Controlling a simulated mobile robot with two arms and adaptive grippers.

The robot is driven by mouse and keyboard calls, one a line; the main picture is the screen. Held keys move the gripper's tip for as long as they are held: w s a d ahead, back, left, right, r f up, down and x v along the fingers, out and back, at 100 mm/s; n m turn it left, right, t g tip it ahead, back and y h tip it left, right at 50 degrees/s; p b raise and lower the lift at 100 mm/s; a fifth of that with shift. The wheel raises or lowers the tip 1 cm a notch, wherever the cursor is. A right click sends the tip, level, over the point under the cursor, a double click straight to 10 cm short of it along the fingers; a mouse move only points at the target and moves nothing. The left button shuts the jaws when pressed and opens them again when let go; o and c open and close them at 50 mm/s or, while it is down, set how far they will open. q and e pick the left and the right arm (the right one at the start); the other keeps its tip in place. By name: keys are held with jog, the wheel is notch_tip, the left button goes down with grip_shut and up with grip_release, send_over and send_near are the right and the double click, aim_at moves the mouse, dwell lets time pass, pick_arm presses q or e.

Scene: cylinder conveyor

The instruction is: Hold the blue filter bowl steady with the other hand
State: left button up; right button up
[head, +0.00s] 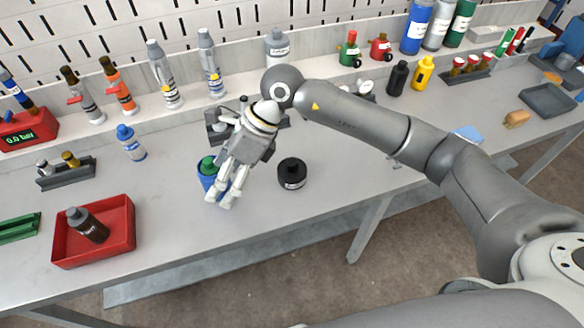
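A blue bowl-like cylinder with a green top, which looks like the blue filter bowl (206,181), stands on the bench left of centre. My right gripper (221,197) comes in from the upper right and points down, just right of and in front of the bowl. Its two pale fingers are a little apart, with nothing seen between them. The near finger overlaps part of the bowl in the picture, so I cannot tell whether they touch. My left gripper is not in view.
A black round part (292,174) stands right of my gripper. A red tray (122,245) holding a dark bottle is at the left front. A small blue-capped bottle (131,143) stands farther back. Spray bottles and tubes line the back ledge. The front middle bench is clear.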

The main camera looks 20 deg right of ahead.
aim_at(292, 171)
jog(key=w+d+h, duration=0.2)
jog(key=d, duration=0.3)
jog(key=w+d+t+h, duration=0.1)
jog(key=w+d+h, duration=0.1)
jog(key=d, duration=0.3)
jog(key=w+d+h, duration=0.1)
jog(key=d+h, duration=0.2)
jog(key=d, duration=0.2)
jog(key=shift+w+f, duration=0.25)
jog(key=shift+w, duration=0.15)
jog(key=f, duration=0.4)
jog(key=shift+d+f+p, duration=0.2)
jog(key=shift+f+p, duration=0.1)
jog(key=shift+s+d+f+p, duration=0.15)
jog(key=shift+f+p, duration=0.15)
jog(key=shift+f, duration=1.25)
jog(key=shift+d+f+p, duration=0.1)
jog(key=shift+f+p, duration=0.2)
jog(key=shift+f, duration=1.2)
jog(key=shift+c, duration=0.5)
jog(key=c, duration=1.2)
jog(key=shift+r, duration=0.1)
